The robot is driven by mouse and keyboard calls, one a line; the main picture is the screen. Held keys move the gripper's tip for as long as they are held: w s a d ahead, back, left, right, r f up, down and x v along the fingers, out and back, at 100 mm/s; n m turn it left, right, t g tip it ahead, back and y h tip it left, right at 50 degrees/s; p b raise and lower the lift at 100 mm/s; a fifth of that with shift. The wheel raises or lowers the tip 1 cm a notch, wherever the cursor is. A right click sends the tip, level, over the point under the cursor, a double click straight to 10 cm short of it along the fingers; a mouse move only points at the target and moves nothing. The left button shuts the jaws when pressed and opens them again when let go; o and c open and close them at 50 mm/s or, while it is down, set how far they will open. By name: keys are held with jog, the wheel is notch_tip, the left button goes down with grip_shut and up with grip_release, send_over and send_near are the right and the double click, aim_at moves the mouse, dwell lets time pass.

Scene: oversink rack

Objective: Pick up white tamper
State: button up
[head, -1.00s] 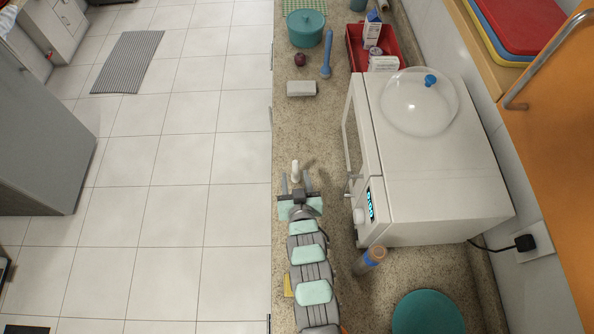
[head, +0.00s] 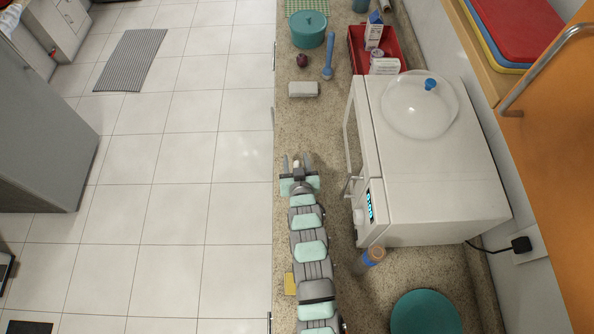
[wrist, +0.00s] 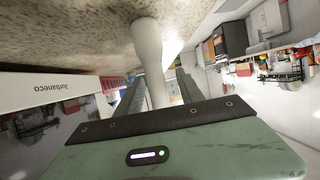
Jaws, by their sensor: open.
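The white tamper (head: 296,164) stands on the speckled counter at the end of my arm, mostly hidden by my gripper in the head view. In the wrist view, the tamper (wrist: 151,48) shows a wider end against the counter and a slim shaft running between the fingers. My gripper (head: 296,158) is open, with one finger on each side of the tamper. Gaps show between the fingers and the shaft in the wrist view.
A white microwave (head: 440,165) stands close on the right, with a clear dome lid (head: 415,105) on top. A light grey block (head: 303,89) and a blue utensil (head: 328,62) lie farther up the counter (head: 320,130). A brown cylinder (head: 372,256) stands beside my arm.

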jog(key=shift+c, duration=0.4)
grip_shut()
